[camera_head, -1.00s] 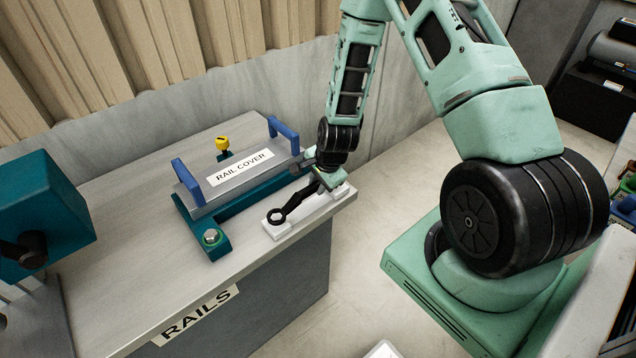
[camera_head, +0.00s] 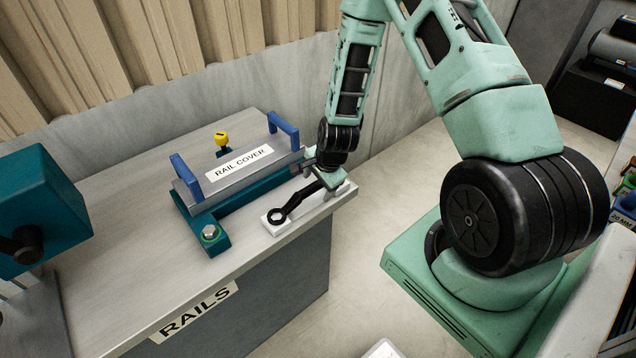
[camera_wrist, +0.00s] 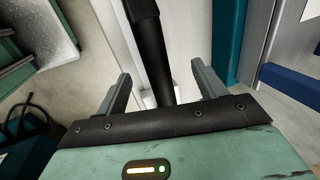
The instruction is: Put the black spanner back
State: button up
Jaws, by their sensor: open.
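The black spanner (camera_head: 300,199) lies along a white holder (camera_head: 282,228) near the right end of the bench, its ring end towards the front left. My gripper (camera_head: 326,190) is low over the spanner's far end, its fingers on either side of the handle. In the wrist view the spanner's dark handle (camera_wrist: 152,50) runs between the two grey fingers of my gripper (camera_wrist: 160,88). There is a gap between each finger and the handle, so the jaws are open. My gripper hides the spanner's far end in the head view.
The rail cover (camera_head: 240,168) with blue handles sits on a teal base (camera_head: 207,238) just left of the holder. A yellow-topped knob (camera_head: 221,140) stands behind it. A teal block (camera_head: 40,205) is at the far left. The bench front (camera_head: 200,312) is labelled RAILS. Bare bench lies at the front left.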

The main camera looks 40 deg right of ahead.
jog(key=p+v, duration=0.4)
jog(key=v, duration=0.3)
jog(key=shift+p, duration=0.35)
dwell(0.5)
dwell(0.7)
jog(key=s+a+r+n+g+y+b, duration=0.1)
jog(key=s+a+r+n+b, duration=0.15)
jog(key=a+r+n, duration=0.55)
jog(key=s+a+r+n+g+y+b, duration=0.1)
jog(key=s+a+r+n, duration=0.3)
jog(key=a, duration=0.7)
jog(key=s+a+r+n, duration=0.3)
jog(key=s+r+n, duration=0.1)
jog(key=s+n, duration=0.2)
jog(key=s+a+r+n+g+h+b, duration=0.1)
jog(key=s+a+r+n, duration=0.1)
jog(key=s+r+n, duration=0.2)
jog(key=s+n, duration=0.3)
jog(key=s, duration=0.2)
jog(key=shift+s+a+r+g+h+b, duration=0.3)
jog(key=shift+a+r, duration=0.05)
